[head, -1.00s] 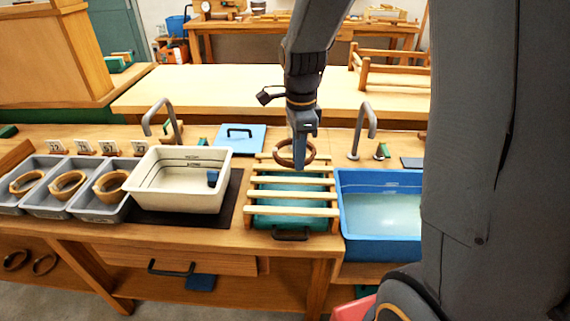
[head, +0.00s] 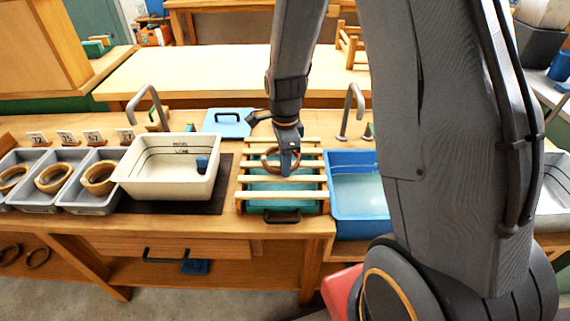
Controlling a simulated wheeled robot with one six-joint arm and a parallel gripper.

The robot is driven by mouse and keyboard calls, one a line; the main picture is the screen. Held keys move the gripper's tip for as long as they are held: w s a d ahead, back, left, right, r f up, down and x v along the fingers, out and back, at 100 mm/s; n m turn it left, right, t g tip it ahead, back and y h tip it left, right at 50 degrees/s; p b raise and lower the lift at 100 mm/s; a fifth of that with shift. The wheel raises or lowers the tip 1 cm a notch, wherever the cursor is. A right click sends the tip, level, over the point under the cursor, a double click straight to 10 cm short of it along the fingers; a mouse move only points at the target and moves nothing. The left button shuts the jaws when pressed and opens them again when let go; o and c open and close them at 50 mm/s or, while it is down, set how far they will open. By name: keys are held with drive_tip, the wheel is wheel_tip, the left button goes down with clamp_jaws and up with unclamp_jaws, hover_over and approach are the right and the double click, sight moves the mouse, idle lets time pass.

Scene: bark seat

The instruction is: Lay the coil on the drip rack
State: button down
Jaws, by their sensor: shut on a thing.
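My gripper (head: 286,168) points down over the drip rack and is shut on a brown coil (head: 270,160). The coil is a dark ring, held low over the slats toward the back half of the rack. I cannot tell whether it touches the slats. The drip rack (head: 283,194) has several pale wooden slats over a teal tray, with a dark handle at its front. The gripper hides part of the coil's right side.
A cream basin (head: 168,181) stands left of the rack on a dark mat. A blue basin of water (head: 362,216) stands close on the right. Grey trays with paler coils (head: 52,178) are at the far left. Two grey taps rise behind the basins.

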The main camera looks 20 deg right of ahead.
drive_tip(key=shift+f, duration=0.15)
drive_tip(key=c, duration=1.9)
unclamp_jaws()
drive_tip(key=shift+o, duration=0.2)
wheel_tip(320, 180, up, 12)
drive_tip(key=b, duration=0.2)
drive_tip(key=s+f+n, duration=0.3)
drive_tip(key=s+n, duration=1)
drive_tip(key=n, duration=0.6)
drive_tip(key=shift+s+d+f+t, duration=0.15)
drive_tip(key=shift+s+t, duration=0.05)
drive_tip(key=shift+t, duration=0.2)
